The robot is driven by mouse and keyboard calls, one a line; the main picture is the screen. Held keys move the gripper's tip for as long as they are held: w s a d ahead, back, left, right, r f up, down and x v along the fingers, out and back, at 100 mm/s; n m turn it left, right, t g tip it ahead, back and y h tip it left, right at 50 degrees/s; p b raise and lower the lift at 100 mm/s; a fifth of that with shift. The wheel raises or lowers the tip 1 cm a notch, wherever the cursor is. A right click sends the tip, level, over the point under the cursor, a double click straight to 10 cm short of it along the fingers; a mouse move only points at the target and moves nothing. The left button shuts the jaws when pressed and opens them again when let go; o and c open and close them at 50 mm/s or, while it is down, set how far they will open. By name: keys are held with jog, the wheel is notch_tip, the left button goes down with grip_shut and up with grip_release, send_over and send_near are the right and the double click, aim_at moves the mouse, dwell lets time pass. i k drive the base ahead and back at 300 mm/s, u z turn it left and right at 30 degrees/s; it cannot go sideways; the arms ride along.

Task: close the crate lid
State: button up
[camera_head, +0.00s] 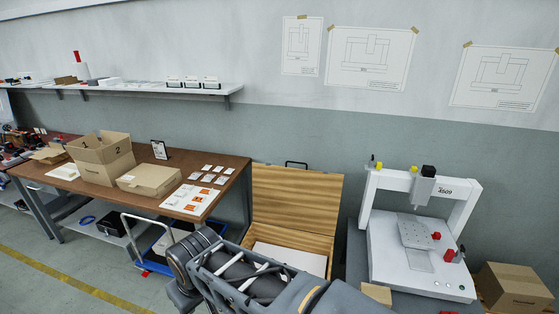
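A wooden crate (319,244) stands against the wall, between the brown table and the white gantry machine. Its plank lid (298,198) is open and stands up at the back, with a dark handle (296,164) at its top edge. A pale flat surface shows inside the crate. My own grey arm crosses in front of the crate and hides its front and lower left. My gripper is not in view, so its distance to the lid does not show.
The brown table (223,171) with cardboard boxes (107,172) is left of the crate. A blue cart (159,250) with a pale handle stands below it. The white gantry machine (378,241) is close on the right. Clear floor (75,285) lies at the lower left.

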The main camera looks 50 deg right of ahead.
aim_at(303, 200)
jog(key=z, duration=0.2)
jog(key=i, duration=0.7)
jog(key=z, duration=1.2)
jog(key=i, duration=0.6)
jog(key=z, duration=0.75)
